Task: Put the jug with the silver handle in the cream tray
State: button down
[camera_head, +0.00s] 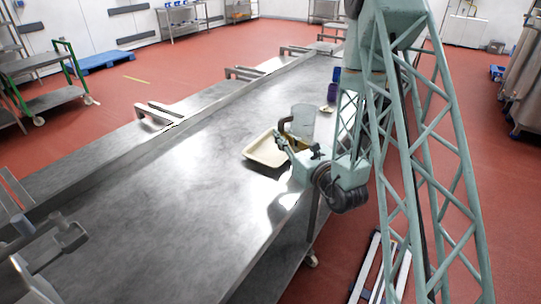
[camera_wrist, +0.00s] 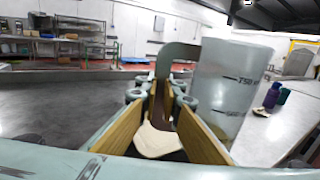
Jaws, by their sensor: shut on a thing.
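The jug (camera_head: 303,117) is clear and greyish, with dark volume marks that show in the wrist view (camera_wrist: 232,85). Its grey, silver-looking handle (camera_wrist: 180,50) comes down between my fingers. My gripper (camera_head: 291,141) is shut on this handle; in the wrist view its yellow-brown finger pads (camera_wrist: 160,92) stand on both sides of it. The jug is nearly upright, to the right of the fingers. The cream tray (camera_head: 249,155) lies on the metal table, just left of my gripper. A cream patch, likely the tray, shows low between the fingers (camera_wrist: 155,143). The jug's base is partly hidden.
A blue-purple bottle (camera_head: 335,76) stands on the table beyond the jug, with a small cream item (camera_head: 326,109) near it. The long metal table (camera_head: 150,200) is clear to the left and front. Metal brackets (camera_head: 158,114) line its far-left edge.

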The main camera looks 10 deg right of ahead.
jog(key=shift+s+a, duration=0.35)
jog(key=shift+w+d, duration=0.1)
jog(key=shift+w, duration=0.05)
dwell(0.3)
jog(key=shift+w+d+f+n+g+y+b, duration=0.1)
jog(key=shift+w+d+n+g+y+b, duration=0.45)
jog(key=shift+y, duration=0.55)
jog(key=shift+w+d+f+n+g+y+b, duration=0.15)
jog(key=shift+d+n+g+y+b, duration=0.1)
jog(key=shift+d+n+y, duration=0.25)
jog(key=shift+w+d+f+n+g+y+b, duration=0.1)
jog(key=shift+d+n+g+y+b, duration=0.1)
jog(key=shift+d+n+y, duration=0.35)
jog(key=d+y, duration=0.1)
jog(key=s+d+f+n+g+b, duration=0.1)
jog(key=d+f+n+g+y, duration=0.1)
jog(key=shift+s+d+y, duration=0.25)
jog(key=shift+d+y, duration=0.1)
jog(key=shift+s+d+f+n+g+y, duration=0.3)
jog(key=shift+s+d+y, duration=0.1)
jog(key=shift+d, duration=0.15)
jog(key=f+b+x, duration=0.1)
jog(key=b+x, duration=0.1)
jog(key=x, duration=1.4)
jog(key=shift+s+a+f, duration=0.25)
jog(key=shift+s+a, duration=0.05)
jog(key=shift+a, duration=0.05)
